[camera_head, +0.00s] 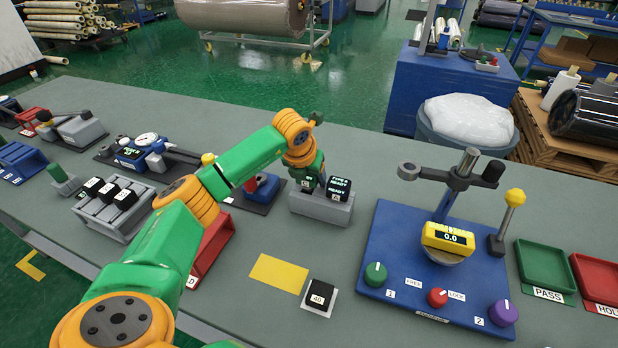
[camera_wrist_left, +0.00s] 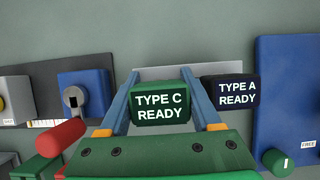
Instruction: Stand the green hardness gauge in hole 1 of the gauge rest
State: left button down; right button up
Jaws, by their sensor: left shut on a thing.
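The green hardness gauge (camera_wrist_left: 160,108) reads "TYPE C READY" in the left wrist view. My left gripper (camera_wrist_left: 160,74) is shut on it, with one finger along each side. In the head view the left gripper (camera_head: 311,176) is over the left part of the grey gauge rest (camera_head: 322,210), and my arm hides most of the green gauge. The rest also shows behind the gauge in the wrist view (camera_wrist_left: 172,72). Hole 1 is hidden, so I cannot tell whether the gauge is seated in it. My right gripper is not in view.
A dark gauge (camera_head: 339,187) reading "TYPE A READY" stands in the rest's right part, close to my right-hand finger. A blue test stand (camera_head: 385,230) is to the right. A blue device (camera_head: 262,188) is to the left. A yellow mat (camera_head: 279,273) lies in front.

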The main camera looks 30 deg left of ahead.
pick_arm(q)
jog(key=shift+s+d+f+g, duration=0.15)
jog(key=shift+s+f, duration=0.1)
jog(key=shift+f, duration=0.2)
jog(key=shift+s+d+f+g, duration=0.15)
jog(key=shift+s+f, duration=0.1)
jog(key=shift+f, duration=0.15)
grip_release()
jog(key=shift+a, duration=0.1)
jog(key=shift+r, duration=0.15)
notch_tip(320, 180, up, 3)
jog(key=shift+f+b, duration=0.1)
jog(key=shift+b, duration=0.45)
jog(key=v, duration=0.5)
jog(key=shift+s+a, duration=0.1)
jog(key=shift+s, duration=0.15)
jog(key=shift+s+r, duration=0.1)
jog(key=shift+r, duration=0.15)
jog(key=shift+w, duration=0.25)
